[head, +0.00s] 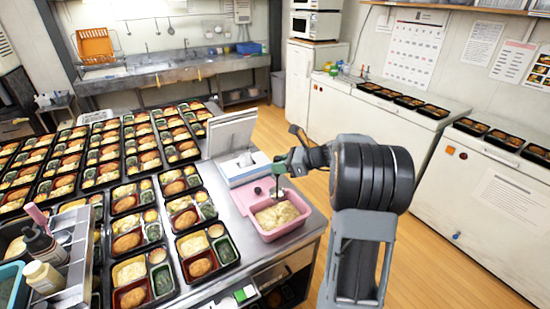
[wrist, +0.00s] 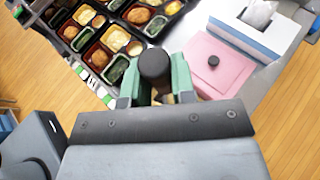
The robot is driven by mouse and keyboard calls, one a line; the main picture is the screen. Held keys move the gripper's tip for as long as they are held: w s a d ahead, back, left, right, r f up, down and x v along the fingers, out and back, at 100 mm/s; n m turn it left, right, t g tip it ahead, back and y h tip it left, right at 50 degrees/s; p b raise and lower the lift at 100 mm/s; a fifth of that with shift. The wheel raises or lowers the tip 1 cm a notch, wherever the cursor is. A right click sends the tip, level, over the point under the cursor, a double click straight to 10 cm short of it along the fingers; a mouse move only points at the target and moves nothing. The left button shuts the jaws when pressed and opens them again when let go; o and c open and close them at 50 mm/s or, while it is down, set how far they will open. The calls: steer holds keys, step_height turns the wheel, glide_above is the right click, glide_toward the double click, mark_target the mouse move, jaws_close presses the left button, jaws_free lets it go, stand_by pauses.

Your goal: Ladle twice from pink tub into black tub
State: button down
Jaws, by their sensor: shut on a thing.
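The pink tub (head: 287,232) stands near the right end of the metal counter, filled with pale, lumpy food (head: 277,214). My gripper (head: 281,166) is above the tub's back left side, with its green fingers shut on the ladle. In the wrist view the ladle's black handle (wrist: 155,66) stands up between the fingers. The ladle's lower end is not clear; its thin shaft points down toward the food, and I cannot tell whether it touches. I cannot pick out a separate black tub among the many black trays.
A pink lid (wrist: 215,62) with a black knob lies flat beside the tub. A white and blue tissue box (head: 243,168) stands behind it. Filled black bento trays (head: 207,252) crowd the counter to the left. A bottle caddy (head: 72,262) stands at the front left.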

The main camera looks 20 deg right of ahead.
mark_target(280, 193)
steer(key=shift+w, duration=0.15)
steer(key=shift+d+f+b, duration=0.15)
steer(key=shift+f+b, duration=0.7)
step_height(280, 193, down, 11)
steer(key=b, duration=0.7)
steer(key=shift+r, duration=0.1)
stand_by(0.4)
step_height(280, 193, up, 11)
steer(key=p, duration=0.9)
steer(key=shift+r, duration=0.1)
